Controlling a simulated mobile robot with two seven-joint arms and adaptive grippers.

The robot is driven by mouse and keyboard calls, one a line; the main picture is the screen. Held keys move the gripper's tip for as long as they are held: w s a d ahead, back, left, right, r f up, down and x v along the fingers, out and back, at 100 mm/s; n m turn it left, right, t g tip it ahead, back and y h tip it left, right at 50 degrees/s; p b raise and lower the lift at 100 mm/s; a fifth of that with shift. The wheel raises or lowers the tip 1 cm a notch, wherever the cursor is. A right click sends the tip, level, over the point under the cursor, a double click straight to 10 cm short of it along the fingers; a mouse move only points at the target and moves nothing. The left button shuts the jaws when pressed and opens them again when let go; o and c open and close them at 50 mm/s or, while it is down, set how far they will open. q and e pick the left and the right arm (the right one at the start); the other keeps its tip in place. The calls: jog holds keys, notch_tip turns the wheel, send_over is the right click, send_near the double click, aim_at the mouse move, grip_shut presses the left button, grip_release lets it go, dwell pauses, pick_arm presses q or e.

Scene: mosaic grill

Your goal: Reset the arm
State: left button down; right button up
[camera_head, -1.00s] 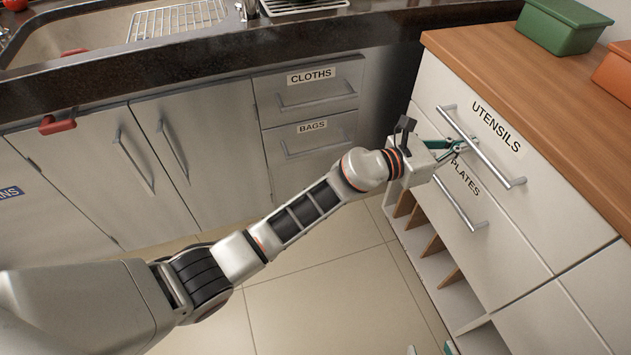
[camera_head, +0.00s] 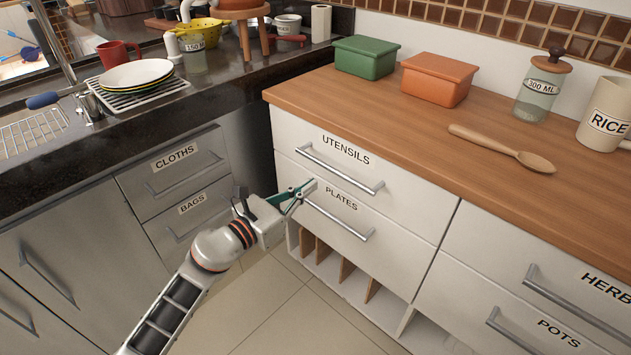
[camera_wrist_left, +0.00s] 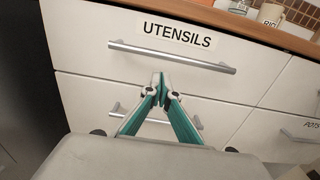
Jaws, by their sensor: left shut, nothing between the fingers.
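My left gripper (camera_head: 306,187) has green fingers and is in front of the drawer unit, near the seam between the utensils drawer (camera_head: 290,152) and the plates drawer (camera_head: 375,222). In the left wrist view my left gripper (camera_wrist_left: 161,82) has its fingertips together with nothing between them, below the bar handle of the utensils drawer (camera_wrist_left: 80,50). The handle is outside the fingers. Both drawers look closed. I cannot tell whether the fingertips touch the drawer front. My right gripper is not in view.
The wooden counter (camera_head: 400,115) above holds a green box (camera_head: 365,60), an orange box (camera_head: 436,82), a wooden spoon (camera_head: 505,148), a glass jar (camera_head: 537,95) and a rice canister (camera_head: 604,118). A dark counter with a dish rack (camera_head: 130,100) is at left. Floor (camera_head: 265,300) is clear.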

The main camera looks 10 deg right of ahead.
pick_arm(q)
jog(key=s+a+n+t+y+p, duration=0.4)
jog(key=s+a+n, duration=0.45)
jog(key=n, duration=0.45)
jog(key=s+a+n+t+y+p, duration=0.25)
jog(key=s+a+n+p, duration=0.35)
jog(key=a+n, duration=0.5)
jog(key=s+a+f+n+g+y+p, duration=0.2)
jog(key=s+a+f+n, duration=0.1)
jog(key=s+n, duration=0.3)
jog(key=s+a+f+n+g+y+p, duration=0.1)
jog(key=s+a+f+n, duration=0.3)
jog(key=s, duration=0.7)
jog(key=s+a+f+n+g+y+p, duration=0.2)
jog(key=s+a+f+n+g, duration=0.1)
jog(key=s+n, duration=0.5)
jog(key=shift+s+a+f+n+y+p, duration=0.25)
jog(key=shift+s+f+n+y+p, duration=0.1)
jog(key=shift+f, duration=0.4)
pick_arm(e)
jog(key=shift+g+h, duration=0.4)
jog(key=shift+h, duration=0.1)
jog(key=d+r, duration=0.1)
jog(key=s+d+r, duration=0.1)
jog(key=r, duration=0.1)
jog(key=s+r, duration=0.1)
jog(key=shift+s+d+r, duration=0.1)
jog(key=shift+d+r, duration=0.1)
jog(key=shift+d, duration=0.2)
